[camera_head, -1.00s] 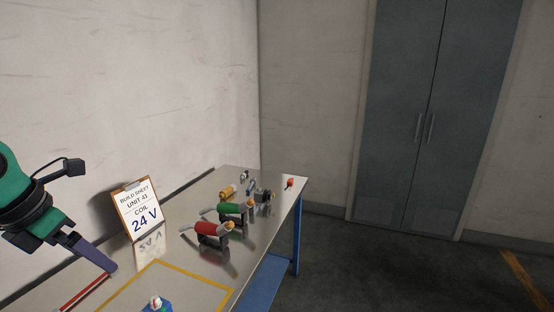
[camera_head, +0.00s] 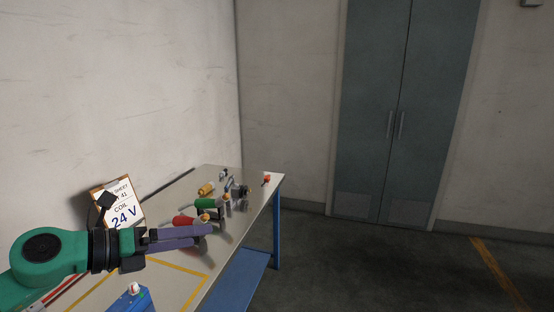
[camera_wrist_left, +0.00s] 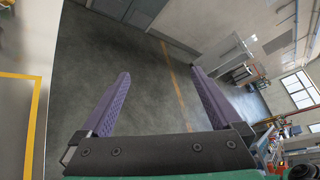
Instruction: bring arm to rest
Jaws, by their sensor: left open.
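My left arm comes in from the left in the head view. Its left gripper (camera_head: 207,236) has purple fingers that stretch to the right above the metal table (camera_head: 217,265). In the left wrist view the two purple fingers of the left gripper (camera_wrist_left: 160,95) stand wide apart with nothing between them, over grey floor. My right gripper is in neither view.
A clipboard sheet (camera_head: 122,205) reading "24 V" leans at the wall. Red (camera_head: 183,221), green (camera_head: 204,203) and yellow (camera_head: 206,189) items lie on the table beyond the gripper. A blue object (camera_head: 130,301) sits in front. Floor (camera_head: 340,265) right of the table is clear.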

